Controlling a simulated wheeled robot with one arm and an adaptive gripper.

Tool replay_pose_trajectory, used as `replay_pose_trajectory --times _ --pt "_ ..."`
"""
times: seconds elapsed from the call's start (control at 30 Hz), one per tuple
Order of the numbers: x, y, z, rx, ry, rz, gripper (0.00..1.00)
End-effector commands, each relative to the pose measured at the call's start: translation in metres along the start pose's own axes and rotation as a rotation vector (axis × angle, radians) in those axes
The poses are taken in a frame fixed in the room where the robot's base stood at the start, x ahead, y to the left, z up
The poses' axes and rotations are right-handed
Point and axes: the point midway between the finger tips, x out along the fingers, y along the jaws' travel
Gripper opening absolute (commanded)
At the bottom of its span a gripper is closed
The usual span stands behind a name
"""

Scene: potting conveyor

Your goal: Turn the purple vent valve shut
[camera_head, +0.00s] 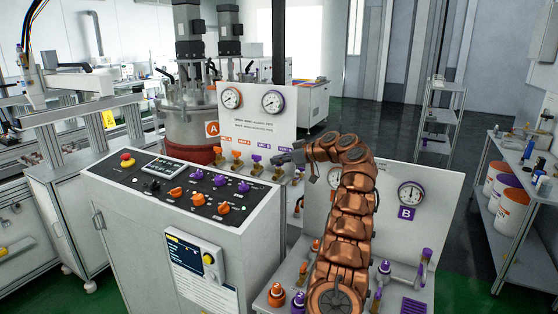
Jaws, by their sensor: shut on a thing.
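Two purple-handled valves sit in a row below the white gauge panel (257,120), behind the console. The left purple valve (257,159) stands clear of my gripper. My gripper (279,159) reaches in from the right and is shut on the right purple valve (277,169), whose handle is largely hidden by the fingers. The angle of that handle is too small and covered to tell. Two orange-handled valves (236,155) stand to the left in the same row.
The grey console (180,215) with purple and orange knobs and a red emergency button (127,159) stands in front of the valves. A second panel with a gauge marked B (411,193) stands at right, partly behind my arm. A metal pot marked A (188,125) is behind.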

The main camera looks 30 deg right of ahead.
Motion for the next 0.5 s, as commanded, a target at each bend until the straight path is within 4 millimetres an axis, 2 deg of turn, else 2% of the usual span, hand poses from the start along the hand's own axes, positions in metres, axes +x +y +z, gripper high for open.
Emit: replay_pose_trajectory --times 0.03,0.07,0.27,0.5 --pt "0.0075 -0.0028 0.0146 0.014 -0.023 -0.018 0.00" --pt "0.0075 -0.0028 0.0146 0.014 -0.023 -0.018 0.14" --pt "0.0063 -0.0013 0.0140 0.014 -0.021 -0.013 0.35" --pt "0.0023 0.0009 0.0091 0.009 -0.014 -0.004 0.36"
